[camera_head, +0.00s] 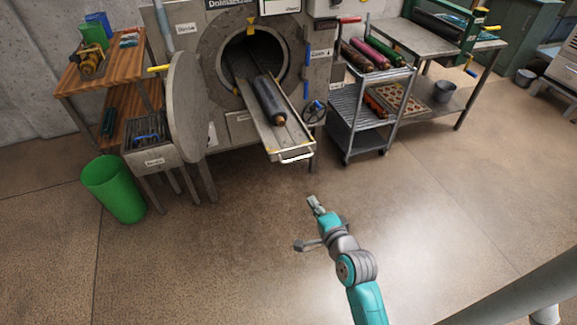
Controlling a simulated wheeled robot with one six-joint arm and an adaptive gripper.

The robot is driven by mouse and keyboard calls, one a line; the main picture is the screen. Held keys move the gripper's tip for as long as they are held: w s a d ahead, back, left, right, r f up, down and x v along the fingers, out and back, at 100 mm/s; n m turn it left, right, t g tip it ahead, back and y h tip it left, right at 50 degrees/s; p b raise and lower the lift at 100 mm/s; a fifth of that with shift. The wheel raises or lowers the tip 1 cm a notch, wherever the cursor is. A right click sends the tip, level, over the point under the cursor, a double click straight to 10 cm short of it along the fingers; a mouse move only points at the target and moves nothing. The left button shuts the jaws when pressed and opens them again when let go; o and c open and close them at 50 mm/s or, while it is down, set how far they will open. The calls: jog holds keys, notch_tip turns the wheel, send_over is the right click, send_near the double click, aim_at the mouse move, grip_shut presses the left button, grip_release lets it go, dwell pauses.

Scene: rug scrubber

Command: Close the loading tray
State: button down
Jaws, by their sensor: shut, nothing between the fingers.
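The loading tray (262,124) sticks out of the round opening of the grey machine and slopes down toward me. A dark rolled rug (270,99) lies on it. A pale handle (296,156) is at the tray's front end. The machine's round door (187,108) stands swung open to the left of the opening. My gripper (312,201) is shut and empty, below and slightly right of the tray's handle in the picture, apart from it.
A green bin (115,188) and a wooden shelf (70,76) stand at the left. A metal cart (371,107) with several rolled rugs stands right of the machine. A long work table (425,42) is behind it. The floor (220,240) around my arm is clear.

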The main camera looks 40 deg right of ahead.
jog(key=w+d, duration=0.2)
jog(key=w, duration=0.6)
jog(key=w+d+f+m, duration=0.1)
jog(key=w+d, duration=0.2)
jog(key=w, duration=0.5)
jog(key=shift+d+f, duration=0.2)
jog(key=shift+f, duration=0.1)
jog(key=shift+w, duration=0.15)
